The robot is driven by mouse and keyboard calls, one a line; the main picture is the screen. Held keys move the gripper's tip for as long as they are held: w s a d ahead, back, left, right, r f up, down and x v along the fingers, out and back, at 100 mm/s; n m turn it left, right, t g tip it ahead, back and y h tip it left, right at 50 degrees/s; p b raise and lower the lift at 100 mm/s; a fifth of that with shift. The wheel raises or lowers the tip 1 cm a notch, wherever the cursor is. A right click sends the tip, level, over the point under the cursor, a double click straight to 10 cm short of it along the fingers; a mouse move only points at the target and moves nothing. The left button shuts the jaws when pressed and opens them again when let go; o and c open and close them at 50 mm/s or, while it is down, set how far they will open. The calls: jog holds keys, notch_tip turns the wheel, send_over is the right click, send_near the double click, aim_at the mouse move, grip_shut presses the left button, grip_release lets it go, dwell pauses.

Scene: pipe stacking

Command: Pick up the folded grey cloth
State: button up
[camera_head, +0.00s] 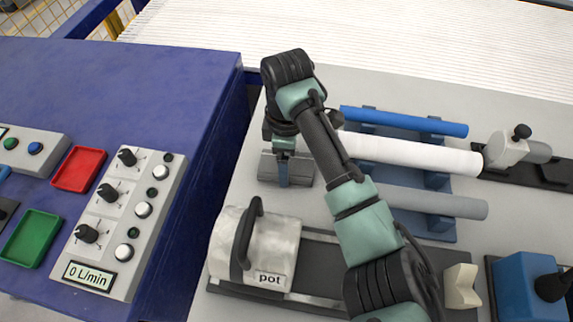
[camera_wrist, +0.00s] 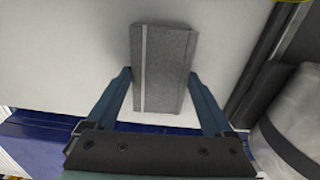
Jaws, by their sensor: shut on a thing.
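In the wrist view my gripper (camera_wrist: 160,76) is shut on the cloth, one finger at each long side. I cannot tell whether the cloth is clear of the table.
A silver pot (camera_head: 274,244) with a black handle stands in front of the cloth. Blue (camera_head: 400,121), white (camera_head: 410,154) and grey (camera_head: 430,201) pipes lie on blue racks to the right. A blue bench with a control panel (camera_head: 120,215) is at left.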

notch_tip(320, 180, up, 10)
jog(key=p, duration=0.1)
jog(key=shift+p, duration=0.3)
dwell(0.3)
